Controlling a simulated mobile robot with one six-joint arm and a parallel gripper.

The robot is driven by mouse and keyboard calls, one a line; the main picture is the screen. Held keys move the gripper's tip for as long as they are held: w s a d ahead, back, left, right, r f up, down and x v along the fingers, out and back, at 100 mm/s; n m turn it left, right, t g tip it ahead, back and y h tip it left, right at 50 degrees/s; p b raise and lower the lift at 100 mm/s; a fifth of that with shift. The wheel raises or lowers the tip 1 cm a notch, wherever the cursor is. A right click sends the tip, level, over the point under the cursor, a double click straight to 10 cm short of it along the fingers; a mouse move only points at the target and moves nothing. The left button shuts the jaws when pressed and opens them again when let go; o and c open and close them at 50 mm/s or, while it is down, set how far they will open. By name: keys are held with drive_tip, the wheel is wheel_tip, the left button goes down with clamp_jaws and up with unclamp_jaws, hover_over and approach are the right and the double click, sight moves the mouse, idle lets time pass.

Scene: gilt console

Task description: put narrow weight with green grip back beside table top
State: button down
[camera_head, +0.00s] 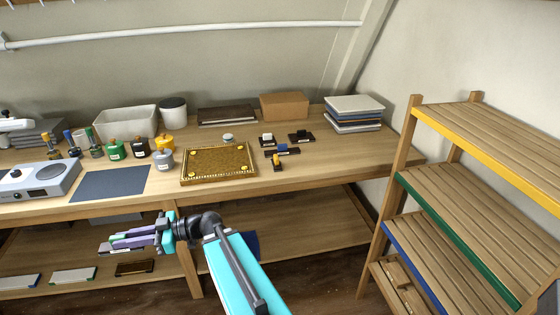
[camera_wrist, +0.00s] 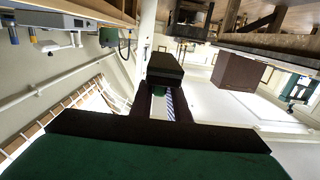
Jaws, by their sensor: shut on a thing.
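My gripper (camera_head: 122,241) is in front of the bench, below its top edge and above the lower shelf, in the head view. It is shut on the narrow weight with green grip, whose dark block (camera_wrist: 165,69) and bit of green grip (camera_wrist: 158,91) show between the fingers in the wrist view. In the head view the weight is too small to make out clearly. The gilt-edged table top (camera_head: 218,165) lies flat on the bench, up and to the right of my gripper. Dark weights with yellow (camera_head: 277,161), blue (camera_head: 283,149), white (camera_head: 267,140) and black (camera_head: 301,136) grips stand to its right.
The wooden bench (camera_head: 340,165) has bare room right of the weights. A blue mat (camera_head: 110,183) and several small bottles lie left of the table top. A stepped wooden rack (camera_head: 470,180) stands at the right. The bench's front edge is above my gripper.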

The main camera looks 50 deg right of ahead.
idle(0.4)
drive_tip(key=shift+w+d, duration=0.2)
drive_tip(key=shift+d, duration=0.05)
drive_tip(key=w+d+f+m+t+h+b, duration=0.15)
drive_tip(key=d+m+t+h, duration=0.35)
drive_tip(key=d, duration=1.2)
drive_tip(key=d+r+m+t+h+b, duration=0.15)
drive_tip(key=d+m+h, duration=0.4)
drive_tip(key=d, duration=1.15)
drive_tip(key=s+d+m+g+h, duration=0.1)
drive_tip(key=s+d+h, duration=0.3)
drive_tip(key=d, duration=0.6)
drive_tip(key=s+d+f+m+g+h+b, duration=0.1)
drive_tip(key=s+d+m+h, duration=0.3)
drive_tip(key=s+d, duration=0.4)
drive_tip(key=s+d+m+g+h+b, duration=0.1)
drive_tip(key=s+d+h, duration=0.4)
drive_tip(key=d, duration=0.7)
drive_tip(key=shift+s+f+m+h, duration=0.15)
drive_tip(key=shift+s+m+h, duration=0.2)
drive_tip(key=shift+s+m, duration=0.35)
drive_tip(key=shift+w+d, duration=0.1)
drive_tip(key=shift+w, duration=0.05)
